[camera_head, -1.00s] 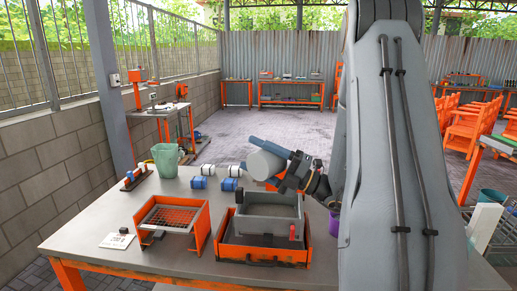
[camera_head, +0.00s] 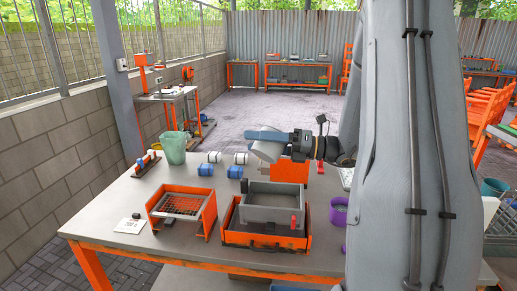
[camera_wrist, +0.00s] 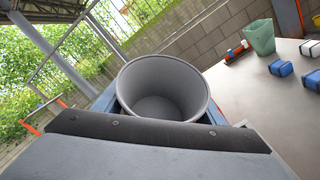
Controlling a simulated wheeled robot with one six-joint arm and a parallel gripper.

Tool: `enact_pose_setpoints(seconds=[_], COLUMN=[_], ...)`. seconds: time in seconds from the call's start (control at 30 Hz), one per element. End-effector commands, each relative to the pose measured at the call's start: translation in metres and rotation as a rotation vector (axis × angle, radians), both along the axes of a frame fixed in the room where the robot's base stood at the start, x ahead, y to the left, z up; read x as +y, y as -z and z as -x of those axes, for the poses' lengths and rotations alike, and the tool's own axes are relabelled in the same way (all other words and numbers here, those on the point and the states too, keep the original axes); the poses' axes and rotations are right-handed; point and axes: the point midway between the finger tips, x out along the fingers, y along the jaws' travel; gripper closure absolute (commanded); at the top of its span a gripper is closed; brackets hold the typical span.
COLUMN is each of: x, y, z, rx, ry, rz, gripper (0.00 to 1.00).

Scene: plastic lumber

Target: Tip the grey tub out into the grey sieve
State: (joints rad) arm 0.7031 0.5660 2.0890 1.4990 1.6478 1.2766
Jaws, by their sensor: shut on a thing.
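The grey tub (camera_head: 268,151) is held at its sides by my gripper (camera_head: 262,136), up in the air behind and above the grey sieve. It is tilted in the head view. In the wrist view the tub (camera_wrist: 165,88) shows its round open mouth and a grey inside, between the blue fingers; I cannot make out any loose contents. The grey sieve (camera_head: 273,213) is a square-walled box sitting in an orange tray (camera_head: 262,239) at the table's front. The sieve's floor is mostly hidden by its front wall.
An orange stand with a mesh top (camera_head: 182,205) is left of the tray. A green pail (camera_head: 173,147), blue-and-white pieces (camera_head: 235,171) and a purple cup (camera_head: 339,211) stand around. An orange block (camera_head: 290,172) is behind the sieve.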

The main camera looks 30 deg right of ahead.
Motion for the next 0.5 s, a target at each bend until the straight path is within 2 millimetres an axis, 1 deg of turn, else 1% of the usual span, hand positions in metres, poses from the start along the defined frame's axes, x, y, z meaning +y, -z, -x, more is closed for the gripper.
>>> enact_pose_setpoints(seconds=[0.1, 0.5], x=[0.003, 0.013], y=[-0.004, -0.017], z=[0.001, 0.005], rx=[-0.048, -0.185], ry=[0.0, 0.001], rz=[0.105, 0.418], gripper=[0.62, 0.62])
